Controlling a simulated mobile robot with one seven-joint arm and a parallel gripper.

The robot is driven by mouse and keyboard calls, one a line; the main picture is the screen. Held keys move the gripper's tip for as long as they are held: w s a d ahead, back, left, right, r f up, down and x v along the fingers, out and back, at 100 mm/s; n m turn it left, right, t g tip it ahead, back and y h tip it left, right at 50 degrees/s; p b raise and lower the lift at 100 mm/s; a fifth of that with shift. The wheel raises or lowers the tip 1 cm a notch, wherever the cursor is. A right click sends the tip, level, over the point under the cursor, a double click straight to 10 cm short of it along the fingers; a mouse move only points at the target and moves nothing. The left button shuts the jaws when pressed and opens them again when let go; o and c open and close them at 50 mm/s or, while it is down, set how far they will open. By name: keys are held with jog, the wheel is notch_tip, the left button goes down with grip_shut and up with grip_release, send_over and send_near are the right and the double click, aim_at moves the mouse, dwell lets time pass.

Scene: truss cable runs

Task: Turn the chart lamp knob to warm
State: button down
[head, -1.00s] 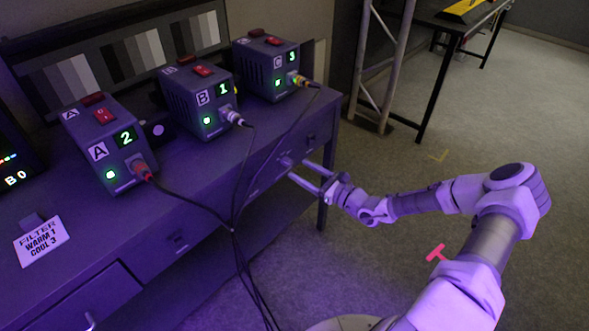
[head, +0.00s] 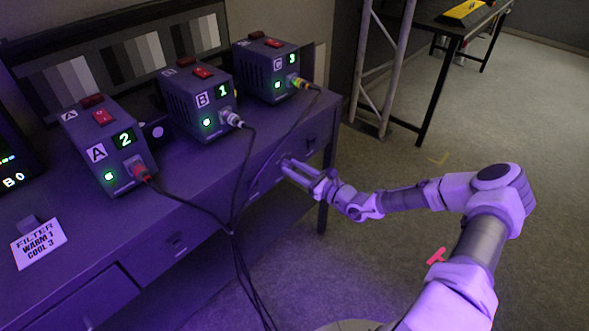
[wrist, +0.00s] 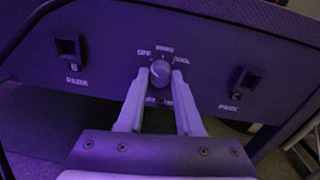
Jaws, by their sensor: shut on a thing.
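The chart lamp knob (wrist: 160,71) is a small round grey knob on the front panel of the desk. Printed words sit around it: OFF at left, a word that looks like WARM at top, COOL at right. My gripper (wrist: 160,76) is shut on the knob, one finger on each side. In the head view my gripper (head: 286,167) reaches the desk front from the right, and the knob is mostly hidden by the fingertips. I cannot clearly tell which word the knob points to.
Park sockets B (wrist: 68,47) and C (wrist: 243,80) flank the knob. Lamp boxes A (head: 108,147), B (head: 200,100) and C (head: 270,68) stand on the desk, their cables hanging left of my gripper. A filter card (head: 39,243) reads WARM 1, COOL 3.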

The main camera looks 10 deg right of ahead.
jog(key=shift+m+p, duration=0.3)
jog(key=shift+p, duration=0.05)
jog(key=shift+r+m+p, duration=0.15)
jog(key=shift+m+p, duration=1.35)
jog(key=shift+m, duration=0.3)
jog(key=m, duration=0.2)
jog(key=m+p, duration=0.2)
jog(key=m, duration=0.1)
jog(key=shift+f+m, duration=0.25)
jog(key=shift+m, duration=0.05)
jog(key=c, duration=0.6)
grip_release()
jog(key=shift+o, duration=0.2)
jog(key=shift+s, duration=0.15)
